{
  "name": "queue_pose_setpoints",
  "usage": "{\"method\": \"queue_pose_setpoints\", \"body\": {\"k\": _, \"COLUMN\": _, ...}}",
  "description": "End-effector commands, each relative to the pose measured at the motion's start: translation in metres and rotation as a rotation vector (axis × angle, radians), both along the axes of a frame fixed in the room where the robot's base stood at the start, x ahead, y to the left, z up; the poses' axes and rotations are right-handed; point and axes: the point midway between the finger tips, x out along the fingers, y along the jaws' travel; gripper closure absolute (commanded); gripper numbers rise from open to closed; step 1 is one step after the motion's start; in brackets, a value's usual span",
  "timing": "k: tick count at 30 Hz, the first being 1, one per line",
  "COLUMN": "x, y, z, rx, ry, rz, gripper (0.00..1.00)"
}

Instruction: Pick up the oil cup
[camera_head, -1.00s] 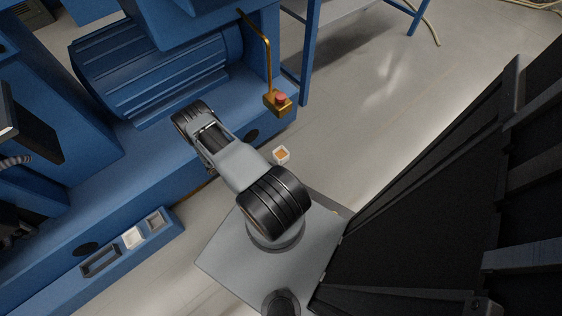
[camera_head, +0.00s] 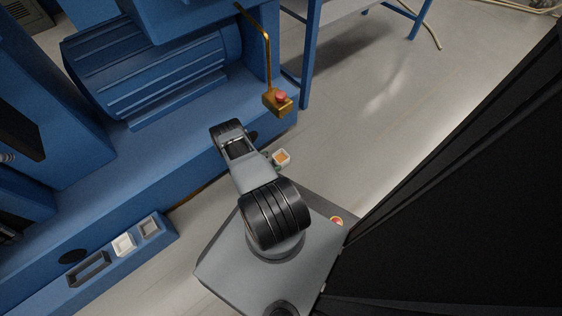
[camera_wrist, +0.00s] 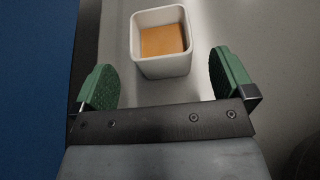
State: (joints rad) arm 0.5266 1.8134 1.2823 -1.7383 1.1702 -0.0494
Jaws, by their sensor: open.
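The oil cup (camera_wrist: 161,66) is a small white square cup with amber-brown liquid inside. It stands upright on the grey floor, just ahead of and between the fingertips in the wrist view. It also shows in the head view (camera_head: 284,164), beside the blue machine base. My gripper (camera_wrist: 163,80) has green pads spread wide apart, with nothing between them but floor and the near side of the cup.
The blue machine base (camera_head: 120,180) runs close along the left of the cup. A blue tray (camera_head: 118,258) with several small compartments is on the lower left. Open floor (camera_head: 370,130) lies to the right.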

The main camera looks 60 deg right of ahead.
Motion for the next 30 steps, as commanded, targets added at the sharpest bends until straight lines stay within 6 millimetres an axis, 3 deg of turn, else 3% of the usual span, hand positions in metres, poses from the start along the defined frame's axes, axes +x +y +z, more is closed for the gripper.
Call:
{"method": "queue_pose_setpoints", "body": {"k": 12, "x": -0.016, "y": -0.041, "z": -0.019, "rx": 0.001, "ry": 0.000, "rz": -0.002, "gripper": 0.00}}
{"method": "queue_pose_setpoints", "body": {"k": 21, "x": -0.017, "y": -0.045, "z": -0.019, "rx": 0.000, "ry": -0.001, "rz": -0.001, "gripper": 0.00}}
{"method": "queue_pose_setpoints", "body": {"k": 30, "x": -0.017, "y": -0.045, "z": -0.019, "rx": 0.000, "ry": -0.001, "rz": -0.001, "gripper": 0.27}}
